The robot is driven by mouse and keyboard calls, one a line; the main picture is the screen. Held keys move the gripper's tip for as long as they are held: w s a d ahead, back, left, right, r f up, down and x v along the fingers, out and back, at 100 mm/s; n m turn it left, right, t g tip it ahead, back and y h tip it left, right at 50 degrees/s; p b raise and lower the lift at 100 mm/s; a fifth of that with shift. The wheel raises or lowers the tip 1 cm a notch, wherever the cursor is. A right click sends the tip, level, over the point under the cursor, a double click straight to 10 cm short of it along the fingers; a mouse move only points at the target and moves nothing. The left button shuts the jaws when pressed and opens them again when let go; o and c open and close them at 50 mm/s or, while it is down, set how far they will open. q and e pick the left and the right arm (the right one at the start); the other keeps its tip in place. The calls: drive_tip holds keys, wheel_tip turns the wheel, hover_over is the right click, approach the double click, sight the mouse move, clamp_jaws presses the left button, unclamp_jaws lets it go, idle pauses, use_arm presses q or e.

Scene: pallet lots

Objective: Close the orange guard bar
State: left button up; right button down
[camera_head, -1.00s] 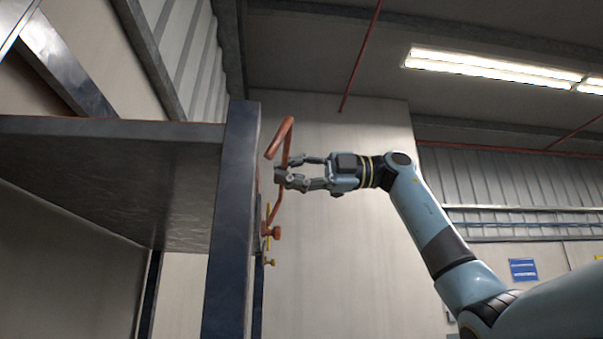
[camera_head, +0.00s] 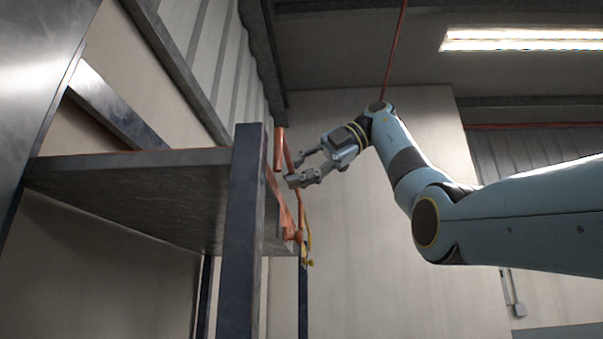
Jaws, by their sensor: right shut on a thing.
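The orange guard bar (camera_head: 287,152) is a bent tube at the right side of a dark metal rack. It stands roughly upright, just right of the rack's front post, with its lower end at a pivot beside a yellow part. My right gripper (camera_head: 292,178) comes in from the right and is shut on the bar's upper part. Part of the bar is hidden behind the post and the fingers. My left gripper is not in the picture.
The rack's front post (camera_head: 242,230) stands close left of the bar. A grey shelf (camera_head: 130,163) runs left from it. A yellow part (camera_head: 308,243) hangs by the bar's pivot. A pale wall (camera_head: 350,260) is behind, with open room below my right arm.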

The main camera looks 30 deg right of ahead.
drive_tip(key=shift+a+r, duration=0.1)
drive_tip(key=shift+r, duration=0.6)
drive_tip(key=c, duration=1.6)
unclamp_jaws()
drive_tip(key=shift+w+a, duration=0.1)
drive_tip(key=shift+c, duration=0.2)
drive_tip(key=shift+f, duration=0.1)
drive_tip(key=shift+f, duration=0.1)
